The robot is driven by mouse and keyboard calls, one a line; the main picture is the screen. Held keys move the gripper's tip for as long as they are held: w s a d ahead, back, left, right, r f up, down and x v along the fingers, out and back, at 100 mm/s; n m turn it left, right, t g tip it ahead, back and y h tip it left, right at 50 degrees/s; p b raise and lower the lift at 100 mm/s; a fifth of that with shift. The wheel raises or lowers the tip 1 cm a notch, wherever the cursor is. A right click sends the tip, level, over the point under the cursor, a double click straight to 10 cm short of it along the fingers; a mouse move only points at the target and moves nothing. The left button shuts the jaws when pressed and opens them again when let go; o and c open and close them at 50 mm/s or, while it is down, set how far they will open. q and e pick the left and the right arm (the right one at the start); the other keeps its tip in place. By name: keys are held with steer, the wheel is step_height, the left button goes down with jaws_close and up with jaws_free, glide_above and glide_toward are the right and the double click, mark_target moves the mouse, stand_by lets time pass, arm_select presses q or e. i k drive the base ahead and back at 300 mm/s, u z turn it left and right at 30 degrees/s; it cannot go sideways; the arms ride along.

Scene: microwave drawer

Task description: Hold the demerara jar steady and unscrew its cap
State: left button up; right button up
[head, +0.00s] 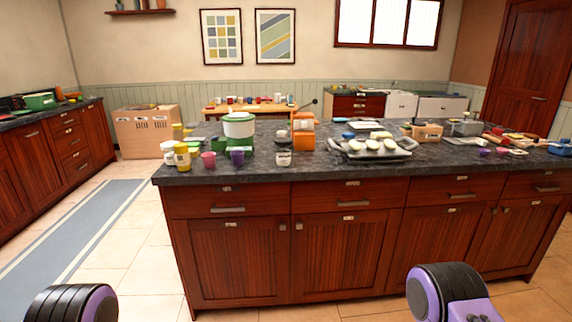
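Several small jars and pots stand on the near left part of the dark island counter (330,165). A small pale jar with a dark label (283,159) stands near the front edge. A white jar (168,153) and a yellow jar (182,156) stand at the left corner. The labels are too small to read, so I cannot tell which one is the demerara jar. Only purple and black parts of my arms show at the bottom left and bottom right, well short of the counter. Neither gripper's fingers are in view.
A green and white canister (239,128), an orange appliance (303,131) and a tray (370,154) with pale rounds crowd the counter. The island's drawers and doors are closed. A blue-grey runner (75,240) lies on the open floor to the left.

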mark_target(284, 154)
steer(key=z, duration=0.6)
steer(key=i, duration=0.8)
steer(key=u, duration=0.15)
